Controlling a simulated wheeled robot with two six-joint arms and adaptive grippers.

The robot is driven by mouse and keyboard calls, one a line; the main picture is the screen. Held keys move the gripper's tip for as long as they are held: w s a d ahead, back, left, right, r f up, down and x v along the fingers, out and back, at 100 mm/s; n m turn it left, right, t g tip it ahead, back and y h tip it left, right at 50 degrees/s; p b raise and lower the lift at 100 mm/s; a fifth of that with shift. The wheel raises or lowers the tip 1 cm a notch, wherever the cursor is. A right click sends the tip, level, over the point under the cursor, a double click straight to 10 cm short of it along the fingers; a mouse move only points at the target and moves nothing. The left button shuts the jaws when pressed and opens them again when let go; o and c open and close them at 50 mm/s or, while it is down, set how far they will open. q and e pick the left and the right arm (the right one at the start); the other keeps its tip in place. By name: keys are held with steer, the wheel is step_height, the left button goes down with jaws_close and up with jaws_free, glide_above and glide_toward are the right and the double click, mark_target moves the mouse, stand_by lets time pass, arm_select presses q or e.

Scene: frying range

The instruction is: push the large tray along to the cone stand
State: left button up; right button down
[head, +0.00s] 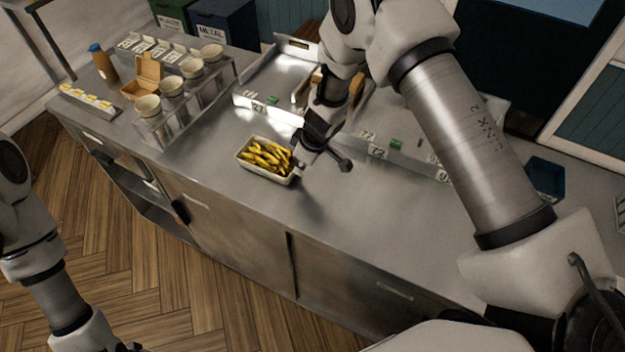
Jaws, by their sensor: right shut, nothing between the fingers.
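The large tray (243,160) is a pale rectangular tray full of yellow fries, on the steel counter near the middle of the head view. My right gripper (322,165) is shut and empty, low over the counter at the tray's right side. Its fingers are close to the tray's right end; I cannot tell whether they touch it. The cone stand (190,125) is a clear rack holding several pale cups, left of the tray and a little farther back. My left arm shows at the lower left, but its gripper is out of the picture.
Fryer units (262,112) with number displays stand behind the tray. Left of the stand are a cardboard box (141,85), a brown bottle (103,64) and a strip of yellow labels (88,99). Bare counter lies between tray and stand. The counter's front edge runs close before the tray.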

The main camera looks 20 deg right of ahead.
steer(key=shift+w+a, duration=1.7)
steer(key=shift+w, duration=0.25)
steer(key=shift+w, duration=0.1)
steer(key=shift+w+a, duration=1.5)
steer(key=shift+w, duration=0.2)
steer(key=shift+w+a+b, duration=0.4)
steer(key=shift+w+a, duration=0.4)
steer(key=shift+w, duration=0.1)
